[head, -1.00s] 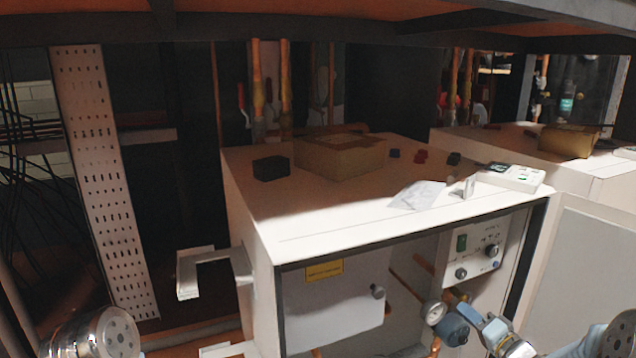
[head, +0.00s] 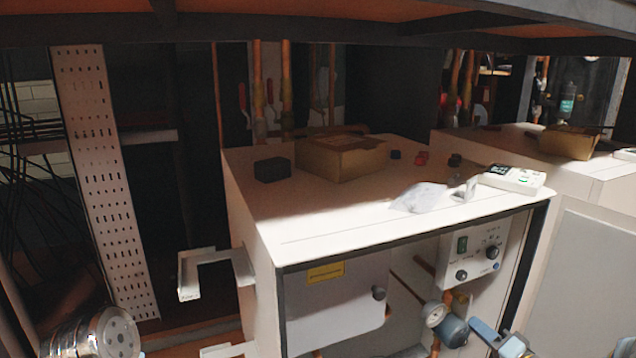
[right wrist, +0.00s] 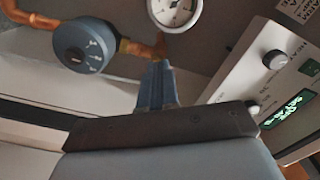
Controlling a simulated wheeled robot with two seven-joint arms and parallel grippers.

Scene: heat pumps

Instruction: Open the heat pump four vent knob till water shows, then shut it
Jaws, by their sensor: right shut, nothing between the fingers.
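A round blue-grey knob (head: 453,331) with white marks sits on copper pipework inside the open front of the near white cabinet (head: 268,225). It also shows at upper left in the right wrist view (right wrist: 85,45); I cannot tell its setting. A round white gauge (head: 434,313) is beside it. My right gripper (head: 482,330) is just right of the knob, apart from it. In the right wrist view, its blue fingers (right wrist: 157,85) are together and empty, below the gauge. No water shows. My left gripper is out of view; only part of my left arm shows at lower left.
A control panel (head: 478,252) with knobs and a green switch is right of the pipework, close to my right gripper. A cardboard box (head: 342,158) and a handheld meter (head: 514,179) lie on the cabinet top.

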